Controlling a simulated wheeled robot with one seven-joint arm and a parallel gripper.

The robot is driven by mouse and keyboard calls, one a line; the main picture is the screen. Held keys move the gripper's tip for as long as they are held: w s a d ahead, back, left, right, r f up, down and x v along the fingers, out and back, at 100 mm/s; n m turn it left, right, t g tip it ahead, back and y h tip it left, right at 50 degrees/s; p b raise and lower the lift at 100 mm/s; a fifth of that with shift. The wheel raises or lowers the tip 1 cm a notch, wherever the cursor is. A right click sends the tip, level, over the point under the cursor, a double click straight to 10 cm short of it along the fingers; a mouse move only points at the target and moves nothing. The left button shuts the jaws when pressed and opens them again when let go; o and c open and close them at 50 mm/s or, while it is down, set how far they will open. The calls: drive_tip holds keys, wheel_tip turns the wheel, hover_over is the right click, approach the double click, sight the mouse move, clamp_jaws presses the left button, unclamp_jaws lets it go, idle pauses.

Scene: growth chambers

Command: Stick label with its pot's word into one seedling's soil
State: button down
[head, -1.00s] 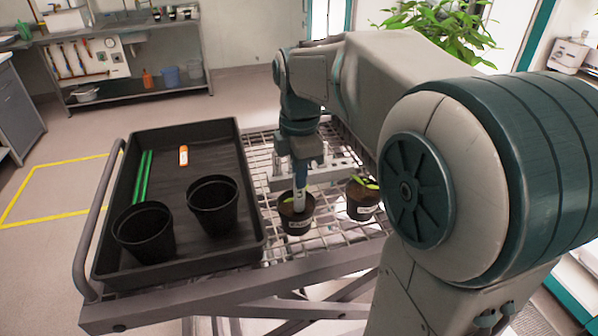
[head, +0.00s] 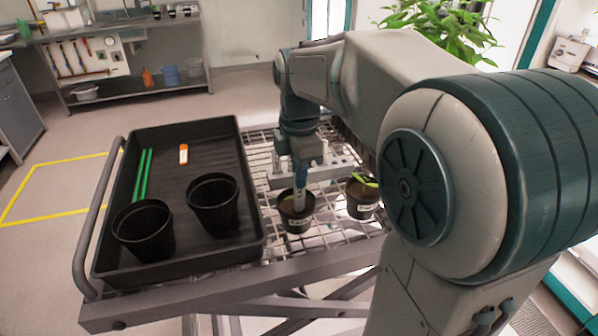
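Two small black seedling pots with pale word labels stand on the wire-mesh cart top. The left pot (head: 297,222) is directly below my gripper (head: 300,183). A pale, upright label (head: 299,201) reaches from between the fingers down into the left pot's mouth. The fingers appear closed around its top. I cannot tell how deep its tip sits in the soil, and its word is not readable. The right pot (head: 361,207) stands apart, with green leaves showing, partly beside my arm. The words on the pots are too small to read.
A black tray (head: 252,200) on the cart's left holds two empty black pots (head: 145,236) (head: 213,207), green sticks (head: 141,175) and an orange-and-white item (head: 183,154). My large arm covers the right side.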

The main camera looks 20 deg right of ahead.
drive_tip(key=shift+f+b, duration=1.2)
drive_tip(key=shift+f, duration=0.6)
idle(0.9)
drive_tip(key=c, duration=1.5)
unclamp_jaws()
drive_tip(key=shift+c, duration=0.2)
drive_tip(key=shift+r, duration=0.1)
wheel_tip(320, 180, up, 13)
drive_tip(key=shift+r+p, duration=0.2)
drive_tip(key=shift+p, duration=0.15)
wheel_tip(320, 180, up, 8)
drive_tip(key=p, duration=0.7)
drive_tip(key=shift+r+p, duration=0.15)
drive_tip(key=shift+p, duration=0.15)
